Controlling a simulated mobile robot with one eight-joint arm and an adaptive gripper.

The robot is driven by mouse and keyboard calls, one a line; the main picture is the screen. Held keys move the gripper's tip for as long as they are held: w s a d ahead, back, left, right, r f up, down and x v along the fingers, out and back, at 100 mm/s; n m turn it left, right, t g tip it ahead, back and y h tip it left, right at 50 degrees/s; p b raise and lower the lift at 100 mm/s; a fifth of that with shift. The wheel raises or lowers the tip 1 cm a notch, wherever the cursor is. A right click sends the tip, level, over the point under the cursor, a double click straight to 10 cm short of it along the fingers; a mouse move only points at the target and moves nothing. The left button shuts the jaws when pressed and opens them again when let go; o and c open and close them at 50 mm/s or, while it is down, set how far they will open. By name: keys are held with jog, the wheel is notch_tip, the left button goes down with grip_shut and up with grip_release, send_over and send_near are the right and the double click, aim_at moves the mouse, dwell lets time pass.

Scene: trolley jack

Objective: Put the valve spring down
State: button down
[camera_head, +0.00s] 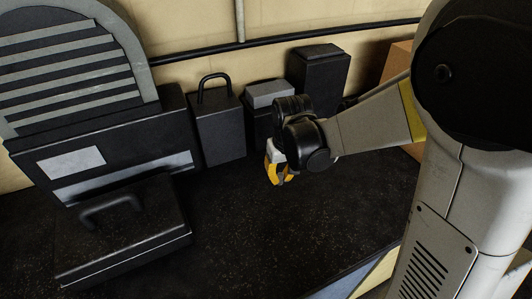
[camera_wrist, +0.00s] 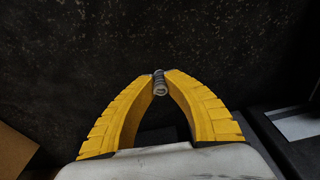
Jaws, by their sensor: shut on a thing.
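The valve spring (camera_wrist: 159,84) is a small grey metal coil. In the wrist view it sits between the tips of my gripper (camera_wrist: 160,75), whose two yellow fingers are shut on it. In the head view my gripper (camera_head: 279,178) hangs pointing down over the dark bench top (camera_head: 240,215), in front of the dark boxes. The spring cannot be made out in the head view. I cannot tell how high the fingertips are above the surface.
A black case with a handle (camera_head: 128,232) lies at the front left, before a large slatted machine (camera_head: 75,75). A padlock-shaped block (camera_head: 217,125), a grey-topped box (camera_head: 268,95) and a tall dark box (camera_head: 318,75) stand along the back. A cardboard box (camera_head: 396,62) is at the right. The bench middle is clear.

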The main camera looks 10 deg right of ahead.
aim_at(277, 188)
jog(key=w+f, duration=0.2)
jog(key=w, duration=0.1)
jog(key=shift+d, duration=0.1)
jog(key=shift+f+b, duration=0.8)
jog(key=shift+f, duration=1.15)
jog(key=shift+f, duration=0.15)
jog(key=c, duration=1.5)
grip_release()
jog(key=shift+o, duration=0.2)
